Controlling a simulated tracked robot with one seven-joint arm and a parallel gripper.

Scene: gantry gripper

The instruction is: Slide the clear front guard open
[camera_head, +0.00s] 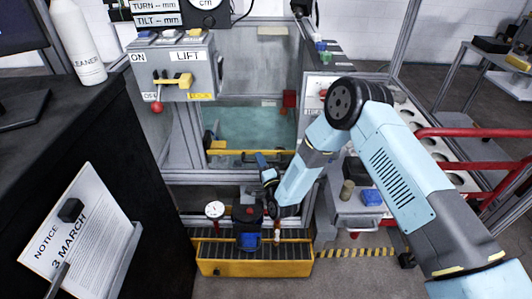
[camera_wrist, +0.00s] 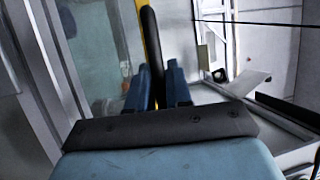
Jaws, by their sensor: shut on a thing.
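The clear front guard (camera_head: 250,128) is a see-through panel in the middle of the machine frame, with a teal interior showing behind it. A yellow bar (camera_head: 235,152) runs along its lower edge. My gripper (camera_head: 262,160) is at this bar, in front of the panel. In the wrist view, my two blue fingers (camera_wrist: 160,88) are closed around a black bar with a yellow strip (camera_wrist: 152,45) beside the clear panel (camera_wrist: 100,50). The exact contact between fingers and bar is partly hidden. I cannot tell how far open the guard stands.
A control box marked LIFT (camera_head: 180,65) with a yellow lever stands at upper left. A red rail (camera_head: 470,132) is at right, and a dark cabinet (camera_head: 70,130) at left.

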